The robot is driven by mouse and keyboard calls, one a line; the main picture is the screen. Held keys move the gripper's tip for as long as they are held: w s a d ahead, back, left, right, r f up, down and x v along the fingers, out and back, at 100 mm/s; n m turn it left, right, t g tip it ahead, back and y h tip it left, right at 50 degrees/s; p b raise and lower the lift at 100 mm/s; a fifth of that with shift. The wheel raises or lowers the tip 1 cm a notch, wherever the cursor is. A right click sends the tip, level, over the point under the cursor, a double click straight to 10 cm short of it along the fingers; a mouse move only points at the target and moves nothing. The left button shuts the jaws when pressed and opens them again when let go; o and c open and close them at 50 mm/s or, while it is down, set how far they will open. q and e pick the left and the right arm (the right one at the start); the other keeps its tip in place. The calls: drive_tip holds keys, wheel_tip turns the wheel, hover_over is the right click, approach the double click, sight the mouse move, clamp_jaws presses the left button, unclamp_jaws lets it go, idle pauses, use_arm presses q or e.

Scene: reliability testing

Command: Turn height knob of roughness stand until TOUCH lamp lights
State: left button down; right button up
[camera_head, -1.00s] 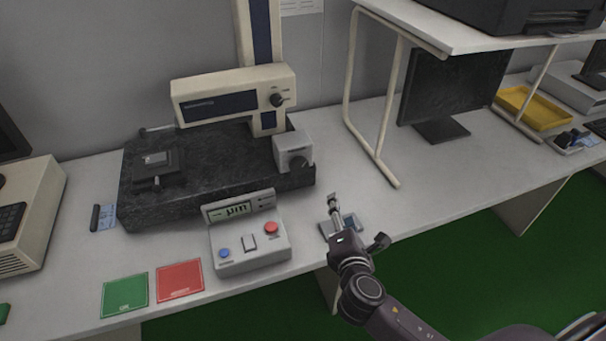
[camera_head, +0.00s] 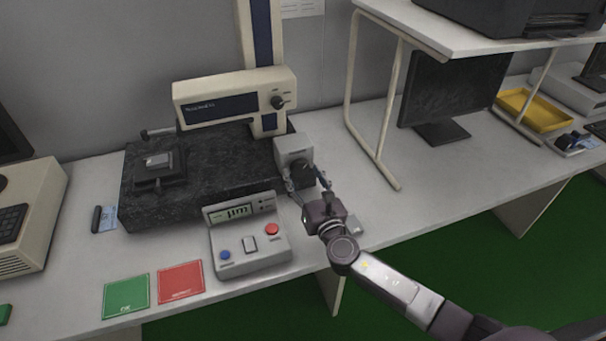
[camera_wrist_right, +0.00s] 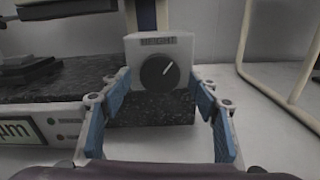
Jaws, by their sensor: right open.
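The roughness stand has a dark granite base (camera_head: 215,192), a beige drive unit (camera_head: 225,97) on a column, and a grey height-knob box (camera_head: 294,150) at its right end. The black height knob (camera_wrist_right: 159,71) faces the right wrist camera, its white pointer line tilted up and right. My right gripper (camera_wrist_right: 160,90) is open, its blue-padded fingers on either side of the knob and apart from it. In the head view the gripper (camera_head: 305,187) is just in front of the box and partly covers the knob. I cannot make out a lit TOUCH lamp. My left gripper is not in view.
A grey display unit (camera_head: 250,247) with "µm" screen and red and blue buttons stands left of my gripper. Green (camera_head: 126,296) and red (camera_head: 181,282) cards lie in front. A shelf frame (camera_head: 378,160) stands to the right, with clear bench between.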

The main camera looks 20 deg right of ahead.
drive_tip(key=shift+w, duration=0.2)
drive_tip(key=c, duration=1.2)
drive_tip(key=shift+o, duration=0.2)
